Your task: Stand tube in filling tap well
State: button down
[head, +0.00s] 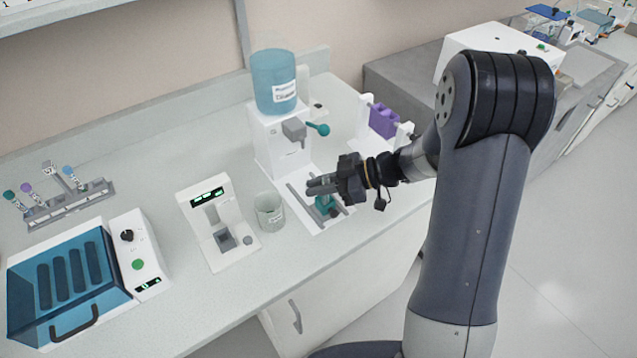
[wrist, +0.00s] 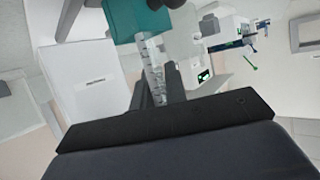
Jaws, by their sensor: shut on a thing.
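The filling tap (head: 278,148) is a white stand with a blue tank on top, a grey spout and a teal lever. A teal well block (head: 322,207) sits on its base below the spout; it also shows at the top of the wrist view (wrist: 138,20). My gripper (head: 312,185) is just above the block, pointing left. In the wrist view it is shut on a clear graduated tube (wrist: 153,62). The tube's far end meets the teal block's edge; I cannot tell whether it is inside. The fingers hide the tube in the head view.
A glass beaker (head: 270,212) and a white device with a display (head: 217,225) stand left of the tap. A purple rack (head: 383,120) stands behind right. A tube rack (head: 68,204) and a blue-lidded box (head: 68,275) are far left. The counter's front edge is close.

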jog(key=c, duration=1.3)
grip_release()
jog(key=shift+c, duration=0.2)
jog(key=b+v, duration=0.1)
jog(key=v, duration=0.9)
jog(key=shift+d, duration=0.35)
